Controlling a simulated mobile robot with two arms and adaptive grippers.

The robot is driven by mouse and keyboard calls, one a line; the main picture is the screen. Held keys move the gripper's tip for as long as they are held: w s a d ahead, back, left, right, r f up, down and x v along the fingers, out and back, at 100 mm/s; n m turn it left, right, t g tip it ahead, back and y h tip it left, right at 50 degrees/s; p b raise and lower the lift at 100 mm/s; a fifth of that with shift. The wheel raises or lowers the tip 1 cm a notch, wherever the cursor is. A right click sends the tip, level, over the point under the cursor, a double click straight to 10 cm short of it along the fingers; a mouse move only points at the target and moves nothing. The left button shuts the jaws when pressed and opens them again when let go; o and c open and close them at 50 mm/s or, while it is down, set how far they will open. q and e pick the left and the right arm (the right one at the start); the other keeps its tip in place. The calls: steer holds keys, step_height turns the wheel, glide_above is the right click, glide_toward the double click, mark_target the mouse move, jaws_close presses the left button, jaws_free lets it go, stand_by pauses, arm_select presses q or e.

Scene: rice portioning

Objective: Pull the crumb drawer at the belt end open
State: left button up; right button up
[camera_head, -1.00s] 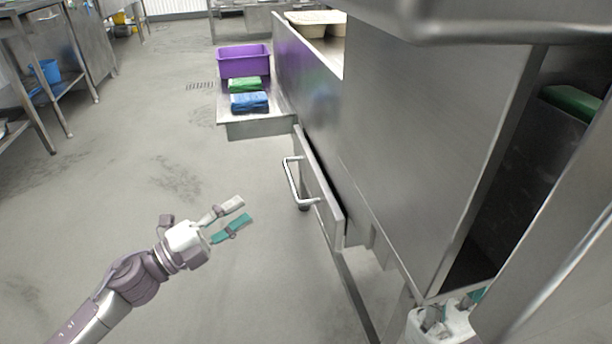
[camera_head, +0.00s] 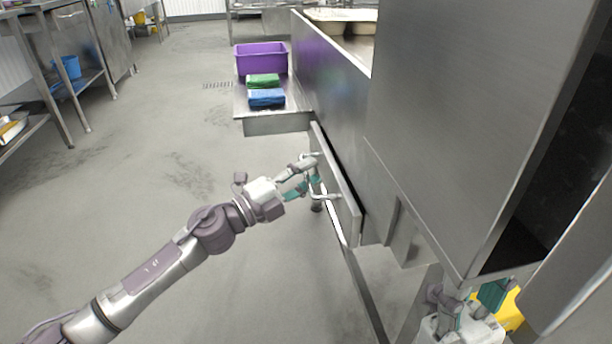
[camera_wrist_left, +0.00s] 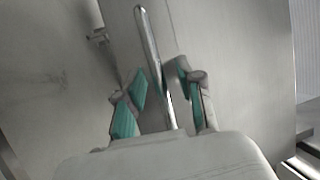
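The crumb drawer's front (camera_head: 347,205) is a steel panel on the low side of the belt machine, with a narrow dark gap along its top edge. Its bar handle (camera_head: 330,197) sticks out toward the left. My left gripper (camera_head: 313,172) is at the handle with its fingers apart. In the left wrist view the handle bar (camera_wrist_left: 150,45) runs between the two teal-padded fingers (camera_wrist_left: 158,88), and a small gap seems to show beside it. My right gripper (camera_head: 468,296) is at the lower right, empty, with its fingers apart, partly cut off by the frame.
A steel shelf (camera_head: 275,126) beyond the drawer bears a purple bin (camera_head: 261,60), a green pack (camera_head: 262,80) and a blue pack (camera_head: 266,97). The floor left of the drawer is clear. A yellow thing (camera_head: 510,312) shows behind my right gripper.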

arm_select(q)
jaws_close()
stand_by(0.3)
steer(key=s+a, duration=0.3)
steer(key=a, duration=1.1)
steer(key=s+a+b, duration=0.1)
steer(key=s+a, duration=0.1)
steer(key=a, duration=1.2)
steer(key=shift+s, duration=0.4)
steer(key=shift+r, duration=0.15)
